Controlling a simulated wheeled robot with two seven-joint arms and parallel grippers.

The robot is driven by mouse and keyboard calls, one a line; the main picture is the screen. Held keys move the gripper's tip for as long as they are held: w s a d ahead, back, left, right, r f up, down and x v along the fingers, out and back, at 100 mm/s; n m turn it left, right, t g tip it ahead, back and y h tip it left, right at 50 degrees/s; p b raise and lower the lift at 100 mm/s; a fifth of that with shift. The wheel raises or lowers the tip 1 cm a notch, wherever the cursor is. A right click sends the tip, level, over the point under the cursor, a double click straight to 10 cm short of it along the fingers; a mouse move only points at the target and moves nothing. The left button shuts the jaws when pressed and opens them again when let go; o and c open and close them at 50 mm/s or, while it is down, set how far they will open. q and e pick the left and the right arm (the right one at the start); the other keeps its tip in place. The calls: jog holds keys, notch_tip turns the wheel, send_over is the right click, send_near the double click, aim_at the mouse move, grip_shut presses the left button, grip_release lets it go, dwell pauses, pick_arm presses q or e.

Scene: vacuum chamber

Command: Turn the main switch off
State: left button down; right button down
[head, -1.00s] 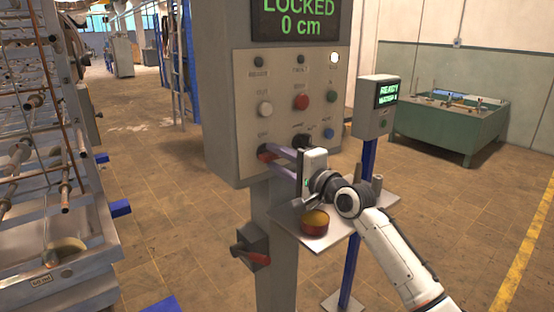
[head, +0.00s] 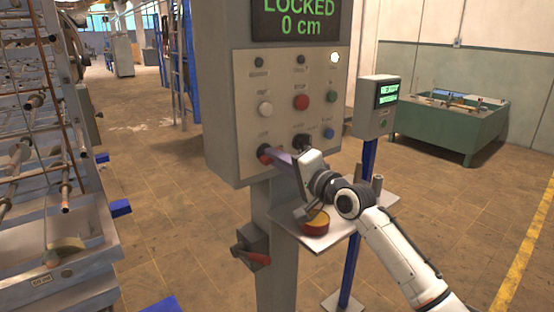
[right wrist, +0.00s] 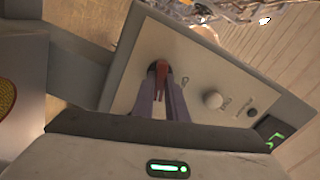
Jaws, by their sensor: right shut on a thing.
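A grey control cabinet (head: 222,95) carries a panel of knobs and buttons. At the panel's lower left is a red rotary switch (head: 264,158), mostly covered by my gripper in the head view. The right wrist view shows its red handle (right wrist: 161,72) between my two fingers. My right gripper (head: 271,153) reaches it from the lower right and is shut on the handle. The handle's angle is hard to read in the head view. A second red-handled switch (head: 254,257) sits lower, on the cabinet's post. My left gripper is out of view.
The panel also has a red button (head: 301,102), a white button (head: 265,109) and a black knob (head: 301,141). A display (head: 300,20) reads LOCKED, 0 cm. A small shelf (head: 345,225) with a red-rimmed round container (head: 315,226) lies under my right arm.

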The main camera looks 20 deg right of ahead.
jog(key=shift+n+p, duration=0.7)
jog(key=shift+n, duration=6.4)
jog(key=c, duration=1.8)
grip_release()
jog(key=shift+o, duration=0.2)
jog(key=shift+s+d, duration=0.1)
